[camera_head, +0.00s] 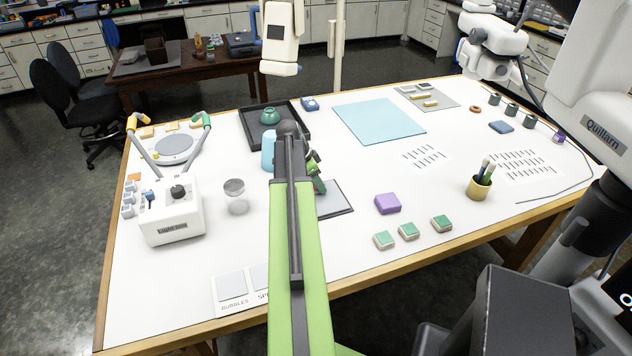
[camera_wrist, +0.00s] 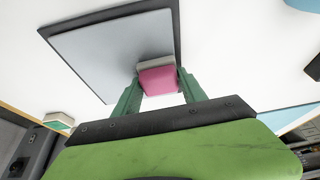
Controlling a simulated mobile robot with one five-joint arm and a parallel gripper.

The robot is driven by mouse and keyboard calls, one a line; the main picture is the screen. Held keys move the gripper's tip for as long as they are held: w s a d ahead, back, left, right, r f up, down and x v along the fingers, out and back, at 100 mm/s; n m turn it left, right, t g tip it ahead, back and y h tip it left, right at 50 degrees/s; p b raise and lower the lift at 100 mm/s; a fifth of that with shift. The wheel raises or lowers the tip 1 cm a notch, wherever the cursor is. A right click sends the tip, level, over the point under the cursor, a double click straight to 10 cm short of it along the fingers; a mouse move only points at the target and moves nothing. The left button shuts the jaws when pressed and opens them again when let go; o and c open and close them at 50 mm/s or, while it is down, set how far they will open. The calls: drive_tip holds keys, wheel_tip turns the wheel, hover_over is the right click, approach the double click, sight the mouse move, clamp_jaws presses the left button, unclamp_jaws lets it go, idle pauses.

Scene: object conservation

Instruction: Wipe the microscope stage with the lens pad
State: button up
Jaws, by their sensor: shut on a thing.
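My gripper (camera_wrist: 161,86) is shut on a small pad with a pink body (camera_wrist: 160,80) and a pale layer (camera_wrist: 154,64) on its far side. The pad is over or against the edge of a grey dark-rimmed plate (camera_wrist: 100,55); I cannot tell whether it touches. In the head view, my arm hides the pad and part of the plate (camera_head: 332,199), and my gripper (camera_head: 317,177) shows only in part. A round grey disc stage (camera_head: 174,148) sits at the table's left, between two bent lamp arms, well apart from my gripper. It looks like the microscope stage.
A white control box (camera_head: 171,212) and a glass dish (camera_head: 235,198) stand left of my arm. A blue bottle (camera_head: 268,150) and a black tray (camera_head: 301,136) are close beside it. Several pale-based green pads (camera_head: 409,231) and a purple block (camera_head: 388,203) lie right.

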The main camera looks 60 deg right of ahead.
sight(328, 199)
drive_tip(key=shift+s+a+f, duration=0.2)
drive_tip(key=shift+s+a, duration=3.3)
drive_tip(key=shift+a, duration=0.1)
drive_tip(key=shift+r, duration=0.1)
drive_tip(key=shift+w+d, duration=0.1)
drive_tip(key=shift+w+d+r, duration=0.1)
drive_tip(key=shift+w+d, duration=1.05)
drive_tip(key=shift+d, duration=0.1)
drive_tip(key=shift+w+d, duration=1.05)
drive_tip(key=shift+d, duration=0.05)
drive_tip(key=shift+w+d, duration=1.3)
drive_tip(key=shift+w, duration=0.05)
wheel_tip(328, 199, up, 6)
drive_tip(key=p, duration=0.6)
